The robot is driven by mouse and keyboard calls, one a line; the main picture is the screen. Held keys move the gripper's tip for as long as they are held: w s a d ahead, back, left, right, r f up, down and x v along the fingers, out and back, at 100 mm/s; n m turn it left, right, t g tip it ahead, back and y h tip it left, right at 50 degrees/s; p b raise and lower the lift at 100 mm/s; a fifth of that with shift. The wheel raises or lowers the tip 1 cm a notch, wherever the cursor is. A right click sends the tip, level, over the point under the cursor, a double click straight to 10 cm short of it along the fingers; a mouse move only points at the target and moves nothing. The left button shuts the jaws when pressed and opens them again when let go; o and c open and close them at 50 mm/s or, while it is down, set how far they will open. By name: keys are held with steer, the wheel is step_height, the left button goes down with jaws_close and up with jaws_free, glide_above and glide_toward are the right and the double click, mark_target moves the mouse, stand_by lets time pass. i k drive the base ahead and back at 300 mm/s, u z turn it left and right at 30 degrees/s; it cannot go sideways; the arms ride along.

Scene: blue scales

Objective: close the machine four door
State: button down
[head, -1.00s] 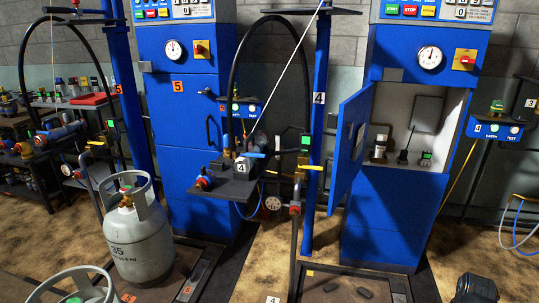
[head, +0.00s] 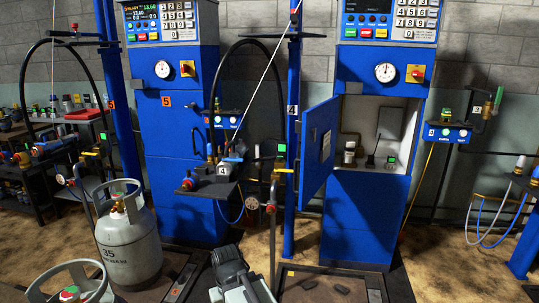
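The machine four cabinet (head: 366,215) is a tall blue unit right of centre in the head view, behind a blue post with a "4" label. Its blue door (head: 317,158) is hinged at the left side and stands wide open toward me, with a pale plate on its inner face. The white-lined compartment (head: 352,112) is exposed. A dark and grey part that looks like my gripper (head: 238,282) shows at the bottom, left of centre, well apart from the door. Whether its fingers are open cannot be made out.
A grey gas cylinder (head: 128,243) stands at the left, with another partly cut off at the bottom left. A small shelf with valves (head: 216,184) and the blue post (head: 292,120) stand left of the door. A platform (head: 330,286) lies on the floor before the cabinet.

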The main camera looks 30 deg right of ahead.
mark_target(316, 165)
steer(key=u, duration=0.2)
steer(key=i, duration=1)
steer(key=z, duration=0.05)
